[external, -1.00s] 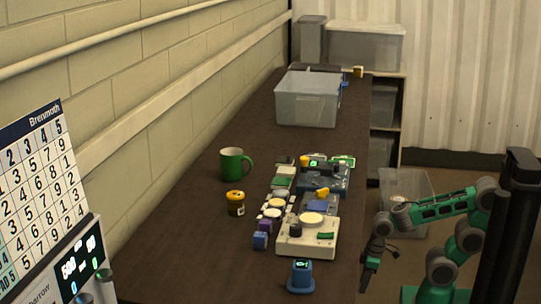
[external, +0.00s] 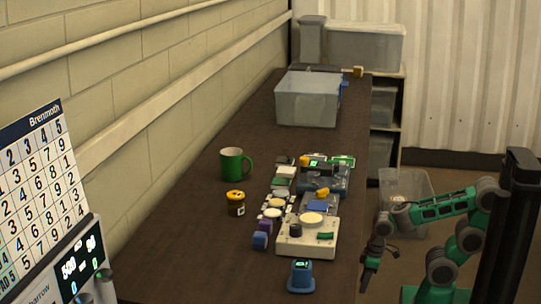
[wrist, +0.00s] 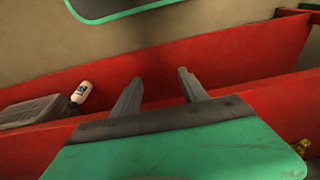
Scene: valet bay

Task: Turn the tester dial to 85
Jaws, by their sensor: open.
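I cannot tell for certain which part is the tester dial. A cream-white box (external: 293,246) on the bench carries a round pale disc (external: 312,219), a dark knob (external: 296,230) and a green strip. Nearer the camera stands a small blue unit (external: 301,278) with a lit green display, too small to read. My gripper (external: 374,266) hangs off the right side of the bench, apart from both. In the wrist view my gripper (wrist: 160,90) is open, with nothing between its fingers. None of the bench devices shows clearly there.
A green mug (external: 232,164) and a dark jar (external: 236,205) stand left of several small parts. A grey bin (external: 306,102) is farther back. A display panel (external: 83,266) with knobs stands at lower left. The wrist view shows red ledges (wrist: 200,60) and a white bottle (wrist: 82,91).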

